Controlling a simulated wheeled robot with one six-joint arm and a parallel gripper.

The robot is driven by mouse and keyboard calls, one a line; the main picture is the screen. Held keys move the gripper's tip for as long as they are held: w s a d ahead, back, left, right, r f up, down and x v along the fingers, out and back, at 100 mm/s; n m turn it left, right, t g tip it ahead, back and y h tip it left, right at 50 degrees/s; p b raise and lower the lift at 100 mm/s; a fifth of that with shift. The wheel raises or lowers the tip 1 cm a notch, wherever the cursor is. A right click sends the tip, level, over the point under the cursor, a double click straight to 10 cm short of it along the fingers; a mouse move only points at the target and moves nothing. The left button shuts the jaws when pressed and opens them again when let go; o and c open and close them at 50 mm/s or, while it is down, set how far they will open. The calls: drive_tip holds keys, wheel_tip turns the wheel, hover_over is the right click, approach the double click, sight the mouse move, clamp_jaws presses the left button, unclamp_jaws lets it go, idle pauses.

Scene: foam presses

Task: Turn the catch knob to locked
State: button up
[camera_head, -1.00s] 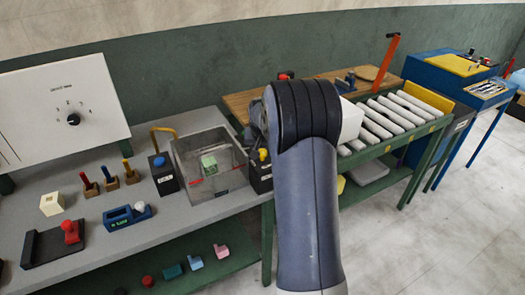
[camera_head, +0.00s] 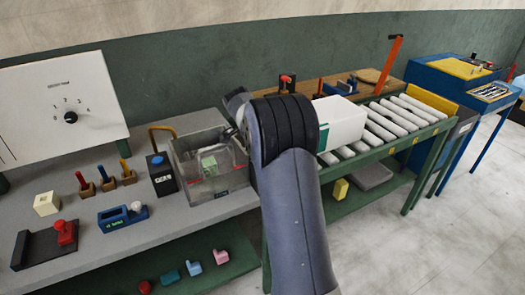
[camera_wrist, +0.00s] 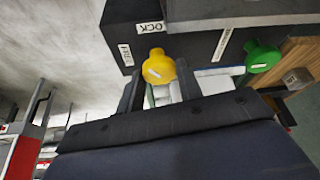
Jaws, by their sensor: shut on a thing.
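The yellow catch knob (camera_wrist: 158,68) is on a dark box (camera_wrist: 190,40) in the wrist view. My gripper (camera_wrist: 157,80) has one finger on each side of it and is shut on it. A LOCK label (camera_wrist: 150,28) lies just above the knob and a FREE label (camera_wrist: 125,55) to its left. The knob's narrow end points up in the picture, close to the LOCK label. I cannot tell its exact setting. In the head view my arm hides the knob, its box and my fingers.
A green knob (camera_wrist: 262,56) sits to the right in the wrist view. In the head view a clear bin (camera_head: 195,180) stands left of my arm. A white box (camera_head: 342,122) and a roller conveyor (camera_head: 400,118) are to its right.

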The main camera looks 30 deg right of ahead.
drive_tip(key=m, duration=0.2)
drive_tip(key=m+g, duration=0.1)
drive_tip(key=shift+w+r+m+g+p, duration=0.1)
drive_tip(key=shift+w+m+g+p, duration=0.05)
drive_tip(key=shift+m+g+p, duration=0.7)
drive_tip(key=shift+m+g, duration=0.05)
drive_tip(key=shift+m, duration=1.1)
drive_tip(key=o, duration=1)
drive_tip(key=shift+c, duration=0.2)
drive_tip(key=v, duration=1)
drive_tip(key=shift+r, duration=0.3)
